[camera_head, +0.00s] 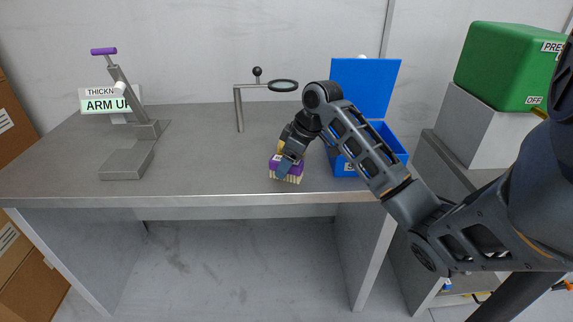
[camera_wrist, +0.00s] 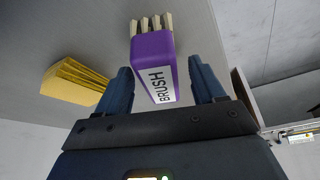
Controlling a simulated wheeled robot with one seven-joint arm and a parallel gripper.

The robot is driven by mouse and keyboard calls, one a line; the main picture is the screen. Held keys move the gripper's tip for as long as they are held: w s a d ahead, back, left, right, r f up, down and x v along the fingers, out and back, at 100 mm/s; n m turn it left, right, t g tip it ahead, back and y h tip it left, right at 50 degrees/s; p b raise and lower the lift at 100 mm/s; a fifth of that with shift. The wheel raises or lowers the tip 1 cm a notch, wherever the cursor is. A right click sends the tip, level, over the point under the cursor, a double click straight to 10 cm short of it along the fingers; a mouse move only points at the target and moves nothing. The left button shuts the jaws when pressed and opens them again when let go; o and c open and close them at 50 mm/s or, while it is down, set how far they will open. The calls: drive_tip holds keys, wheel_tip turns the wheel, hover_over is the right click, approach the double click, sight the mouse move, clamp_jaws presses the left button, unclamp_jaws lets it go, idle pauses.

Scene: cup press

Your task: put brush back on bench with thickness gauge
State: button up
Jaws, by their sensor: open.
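The purple brush (camera_head: 286,169) with pale bristles is at the front middle of the grey bench (camera_head: 205,170), bristles down. In the wrist view the brush (camera_wrist: 155,68) shows its BRUSH label between the two blue fingers. My gripper (camera_wrist: 160,85) is open around it, with a small gap seen beside the fingers. The head view also shows my gripper (camera_head: 284,160) over the brush. The thickness gauge (camera_head: 137,125) stands at the bench's left, with a purple handle and an ARM UP sign (camera_head: 105,106).
A magnifier on a stand (camera_head: 240,108) is at the bench's middle back. A blue box with raised lid (camera_head: 366,88) stands right of the brush. A yellow block (camera_wrist: 72,82) shows left in the wrist view. A green press (camera_head: 508,68) is at the far right. Bench between gauge and brush is clear.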

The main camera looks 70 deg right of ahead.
drive_tip(key=v, duration=1.1)
